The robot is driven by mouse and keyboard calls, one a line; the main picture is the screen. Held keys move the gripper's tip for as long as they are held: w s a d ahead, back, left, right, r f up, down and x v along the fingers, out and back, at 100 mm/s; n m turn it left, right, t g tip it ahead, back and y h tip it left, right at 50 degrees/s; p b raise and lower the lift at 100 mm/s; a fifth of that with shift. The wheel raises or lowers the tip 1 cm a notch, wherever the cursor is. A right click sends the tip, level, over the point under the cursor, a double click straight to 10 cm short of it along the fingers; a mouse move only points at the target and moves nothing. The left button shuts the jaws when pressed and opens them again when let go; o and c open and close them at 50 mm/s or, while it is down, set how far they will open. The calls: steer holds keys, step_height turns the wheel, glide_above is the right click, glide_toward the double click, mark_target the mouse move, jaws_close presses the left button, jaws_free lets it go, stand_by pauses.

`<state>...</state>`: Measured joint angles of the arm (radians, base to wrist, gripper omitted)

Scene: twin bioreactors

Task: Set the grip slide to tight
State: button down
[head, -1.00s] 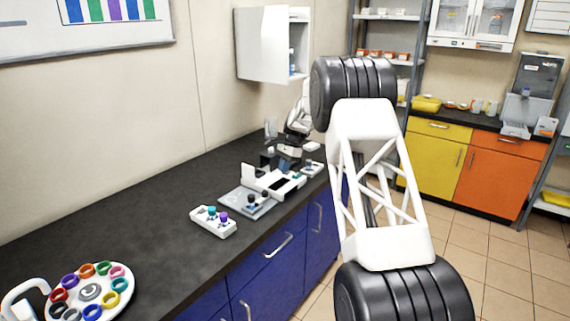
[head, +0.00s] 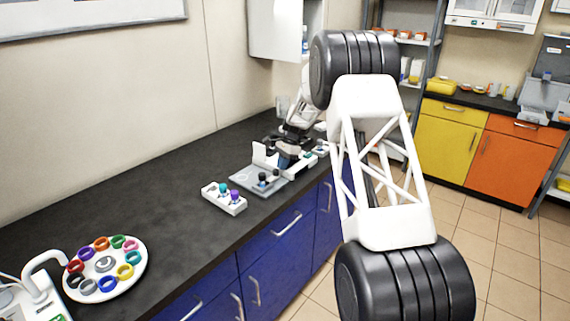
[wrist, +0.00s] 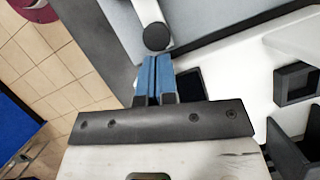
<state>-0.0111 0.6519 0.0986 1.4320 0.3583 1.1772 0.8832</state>
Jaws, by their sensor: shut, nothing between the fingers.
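The bench device has a grey plate (head: 250,181) with two dark knobs (head: 268,179) and a white body behind it. My gripper (head: 284,160) is over the white body, near the knobs. In the wrist view its blue fingers (wrist: 154,62) are shut with nothing between them. A round black knob (wrist: 156,37) on a pale bar lies just beyond the fingertips; I cannot tell whether they touch. A dark rectangular recess (wrist: 188,82) in the white body is partly hidden behind the fingers. I cannot tell which part is the grip slide, and no tight marking is legible.
A white block (head: 211,195) with teal and purple knobs stands left of the device. A round white tray (head: 141,248) of coloured rings is at the front left. In the wrist view a square black socket (wrist: 296,83) stands at right.

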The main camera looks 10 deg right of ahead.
steer(key=shift+a, duration=0.1)
steer(key=shift+s+a, duration=0.55)
steer(key=shift+s, duration=0.1)
stand_by(0.3)
steer(key=shift+w+d, duration=0.4)
steer(key=shift+d, duration=0.25)
steer(key=shift+w+d, duration=0.3)
steer(key=shift+d, duration=0.2)
steer(key=shift+w+d, duration=0.25)
steer(key=shift+d, duration=0.25)
steer(key=v, duration=1)
steer(key=shift+d+r, duration=0.1)
